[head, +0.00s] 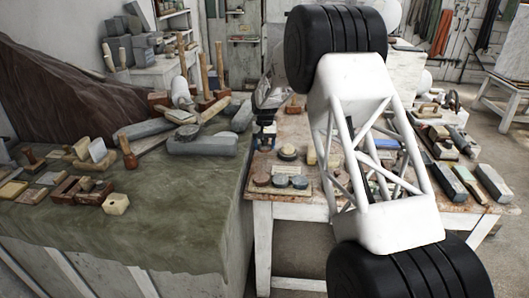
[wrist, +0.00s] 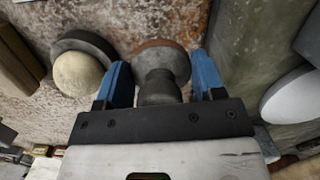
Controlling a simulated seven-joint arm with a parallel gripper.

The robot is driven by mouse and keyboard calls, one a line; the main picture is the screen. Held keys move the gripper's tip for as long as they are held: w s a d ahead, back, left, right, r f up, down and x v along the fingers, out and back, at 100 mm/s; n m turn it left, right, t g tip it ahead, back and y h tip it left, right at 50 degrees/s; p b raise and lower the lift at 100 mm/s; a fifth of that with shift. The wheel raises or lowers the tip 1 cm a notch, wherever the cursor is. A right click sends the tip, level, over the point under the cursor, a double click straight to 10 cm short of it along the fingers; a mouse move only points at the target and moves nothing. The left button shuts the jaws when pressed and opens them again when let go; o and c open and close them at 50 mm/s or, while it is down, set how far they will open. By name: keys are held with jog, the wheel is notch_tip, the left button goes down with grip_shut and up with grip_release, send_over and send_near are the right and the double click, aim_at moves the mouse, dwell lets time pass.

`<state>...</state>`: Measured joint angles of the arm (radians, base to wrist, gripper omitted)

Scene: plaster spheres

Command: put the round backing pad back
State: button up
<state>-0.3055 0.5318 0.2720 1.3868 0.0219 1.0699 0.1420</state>
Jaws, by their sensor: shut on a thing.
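In the wrist view, a round pad (wrist: 164,58) with a brownish rim and a dark grey stepped knob sits between the two blue fingers of my gripper (wrist: 158,80). The fingers are shut on its knob, and its disc faces away from the camera. In the head view my gripper (head: 262,143) is small and dark with some blue, near the left edge of the wooden table (head: 262,205); the pad there is too small to make out. I cannot tell whether the pad touches the tabletop.
Several round discs, one of them grey (head: 299,182), lie on a small board near the table's front. A dark round piece with a pale knob (wrist: 76,74) is left of my gripper in the wrist view. The green-covered bench (head: 190,232) adjoins on the left, crowded with tools and blocks.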

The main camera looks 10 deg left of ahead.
aim_at(265, 157)
jog(key=shift+f, duration=1.75)
jog(key=shift+f, duration=0.1)
jog(key=o, duration=1)
jog(key=r, duration=0.4)
jog(key=w+r, duration=0.1)
jog(key=r, duration=0.7)
jog(key=shift+w+a, duration=0.1)
jog(key=shift+w, duration=0.1)
jog(key=shift+r, duration=0.1)
